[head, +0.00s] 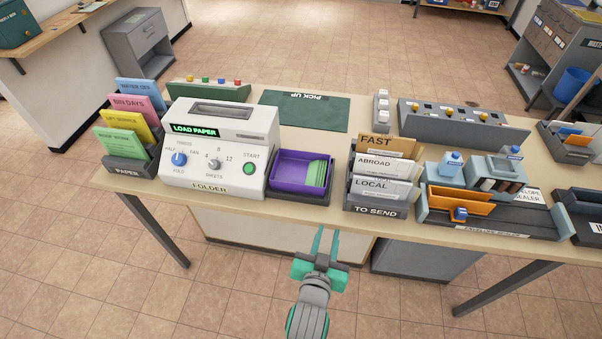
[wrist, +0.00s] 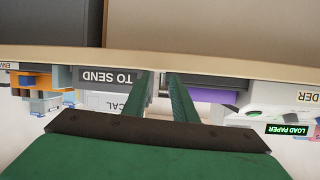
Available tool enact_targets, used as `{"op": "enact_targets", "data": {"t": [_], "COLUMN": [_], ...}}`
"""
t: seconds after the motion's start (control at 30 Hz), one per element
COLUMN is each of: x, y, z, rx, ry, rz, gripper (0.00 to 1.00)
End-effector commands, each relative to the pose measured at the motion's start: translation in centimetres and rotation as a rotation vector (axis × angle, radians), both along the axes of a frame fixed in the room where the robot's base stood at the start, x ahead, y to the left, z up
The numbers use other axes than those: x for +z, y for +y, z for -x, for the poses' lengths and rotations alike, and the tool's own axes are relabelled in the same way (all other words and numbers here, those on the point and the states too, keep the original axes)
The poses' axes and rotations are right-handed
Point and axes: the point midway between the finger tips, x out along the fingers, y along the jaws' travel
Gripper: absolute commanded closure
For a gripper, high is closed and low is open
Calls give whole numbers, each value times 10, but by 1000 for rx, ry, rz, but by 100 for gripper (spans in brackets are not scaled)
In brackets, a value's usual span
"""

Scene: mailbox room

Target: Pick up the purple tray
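The purple tray (head: 290,171) sits in a dark grey holder (head: 302,196) on the table, just right of the folder machine. Green papers (head: 316,174) lie in its right part. In the wrist view, which is upside down, a strip of the purple tray (wrist: 214,96) shows right of the fingers. My gripper (head: 327,243) is in front of the table's front edge, below and a little right of the tray. Its two green fingers are apart with nothing between them; they also show in the wrist view (wrist: 160,84).
The folder machine (head: 212,150) stands close left of the tray. The "TO SEND" rack (head: 376,210) with envelopes stands close right. A dark green "PICK UP" mat (head: 306,111) lies behind. The table's front edge (head: 328,211) lies between my gripper and the tray.

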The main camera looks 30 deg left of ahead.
Motion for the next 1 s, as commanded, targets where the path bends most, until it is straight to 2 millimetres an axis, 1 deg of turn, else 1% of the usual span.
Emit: {"op": "enact_targets", "data": {"t": [0.03,0.2,0.3,0.4,0.5,0.67,0.9,1.0], "x": [12,41,57,68,74,73,60,57], "y": [7,30,40,46,49,55,63,66], "z": [-16,-52,-67,-76,-81,-92,-122,-130], "rx": [13,52,71,80,85,90,90,92], "ry": [-6,11,19,27,32,37,36,37], "rz": [5,30,46,58,66,71,72,71], "gripper": [75,75,75,75,75,75,75,75]}}
